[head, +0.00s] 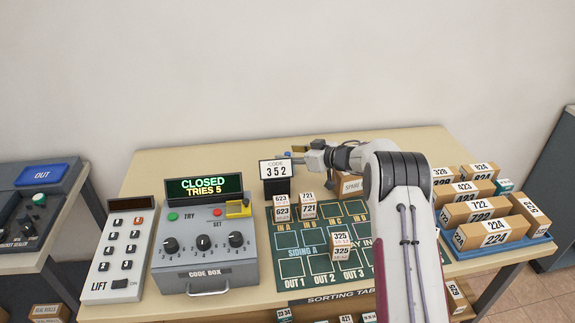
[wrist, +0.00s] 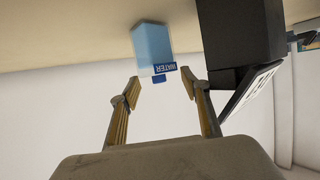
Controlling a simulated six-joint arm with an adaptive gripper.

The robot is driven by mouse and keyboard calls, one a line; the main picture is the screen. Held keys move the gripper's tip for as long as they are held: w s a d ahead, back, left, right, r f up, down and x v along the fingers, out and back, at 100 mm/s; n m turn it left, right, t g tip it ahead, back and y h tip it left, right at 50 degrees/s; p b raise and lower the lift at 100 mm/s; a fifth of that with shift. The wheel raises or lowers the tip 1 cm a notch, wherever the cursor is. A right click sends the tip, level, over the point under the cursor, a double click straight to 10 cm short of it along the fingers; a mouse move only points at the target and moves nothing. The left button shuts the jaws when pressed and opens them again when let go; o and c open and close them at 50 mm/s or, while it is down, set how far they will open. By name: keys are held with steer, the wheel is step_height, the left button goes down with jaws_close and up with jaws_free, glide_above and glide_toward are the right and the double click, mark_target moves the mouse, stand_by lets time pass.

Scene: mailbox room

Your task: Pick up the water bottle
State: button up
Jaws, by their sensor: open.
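The water bottle (wrist: 152,42) is light blue with a dark blue WATER label, and it stands on the table, which shows along the top of the wrist view. My gripper (wrist: 166,88) is open, with its two fingers apart. The bottle's label end is near the gap between the fingertips, and most of its body lies beyond them. I cannot tell whether a finger touches it. In the head view my gripper (head: 291,158) is behind the CODE 352 sign, at the back of the table. The bottle is mostly or fully hidden there.
The black CODE sign (head: 276,170) stands close beside my gripper; its dark back (wrist: 240,40) fills the right of the wrist view. A code box (head: 205,255), a LIFT panel (head: 119,250), a green sorting mat (head: 300,262) and a blue tray (head: 500,252) of parcels occupy the table. The back-left tabletop is clear.

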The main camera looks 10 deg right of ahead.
steer(key=c, duration=1.1)
steer(key=shift+r, duration=0.15)
steer(key=shift+r, duration=4.9)
